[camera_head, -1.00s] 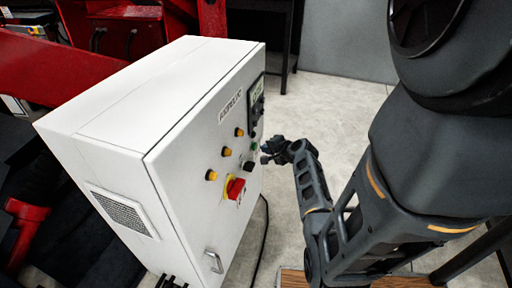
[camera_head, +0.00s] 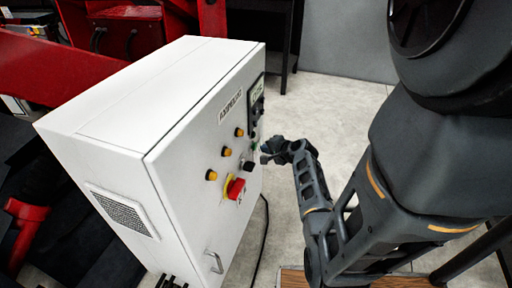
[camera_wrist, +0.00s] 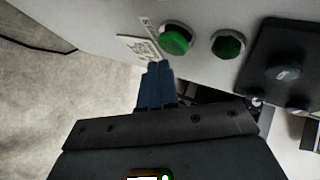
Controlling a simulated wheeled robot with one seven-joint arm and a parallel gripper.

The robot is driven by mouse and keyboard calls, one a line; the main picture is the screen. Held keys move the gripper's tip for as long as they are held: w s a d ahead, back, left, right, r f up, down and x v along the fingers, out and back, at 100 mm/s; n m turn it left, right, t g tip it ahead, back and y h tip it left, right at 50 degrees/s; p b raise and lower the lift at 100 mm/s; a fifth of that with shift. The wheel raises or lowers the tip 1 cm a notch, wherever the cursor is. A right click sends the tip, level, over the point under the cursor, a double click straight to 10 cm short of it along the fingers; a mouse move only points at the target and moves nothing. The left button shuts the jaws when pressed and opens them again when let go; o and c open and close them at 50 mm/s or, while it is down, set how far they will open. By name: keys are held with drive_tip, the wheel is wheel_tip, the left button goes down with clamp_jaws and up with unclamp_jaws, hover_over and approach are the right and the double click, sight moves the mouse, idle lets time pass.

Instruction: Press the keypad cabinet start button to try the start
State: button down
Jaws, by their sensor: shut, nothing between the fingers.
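The white keypad cabinet (camera_head: 185,200) stands left of my arm, its front panel facing right. In the wrist view, a raised green button (camera_wrist: 176,40) and a second, darker green button (camera_wrist: 228,45) sit side by side on the panel. Which one is the start button I cannot read. My gripper (camera_wrist: 157,68) is shut and empty, its fingertips just below the first green button in the picture. Contact cannot be told. In the head view my gripper (camera_head: 264,152) is close to the panel near a green button, partly hiding that area.
The panel also carries a red emergency stop (camera_head: 236,188), several orange lamps (camera_head: 227,152), a black knob (camera_head: 247,165) and a display (camera_head: 257,91). A black box with a knob (camera_wrist: 289,72) is right of the green buttons. Red machinery (camera_head: 60,65) stands behind; grey floor (camera_head: 330,110) is clear.

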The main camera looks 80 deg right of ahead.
drive_tip(key=shift+w, duration=0.4)
drive_tip(key=shift+w+d, duration=0.15)
drive_tip(key=shift+w, duration=0.3)
idle(0.6)
drive_tip(key=shift+s, duration=0.15)
idle(0.3)
drive_tip(key=shift+s+a, duration=0.2)
drive_tip(key=shift+s, duration=0.5)
drive_tip(key=shift+s, duration=0.1)
drive_tip(key=shift+s+a, duration=0.2)
drive_tip(key=shift+s, duration=0.6)
drive_tip(key=shift+s+a, duration=0.15)
drive_tip(key=shift+s, duration=0.6)
drive_tip(key=shift+s+a, duration=0.2)
drive_tip(key=shift+s, duration=0.6)
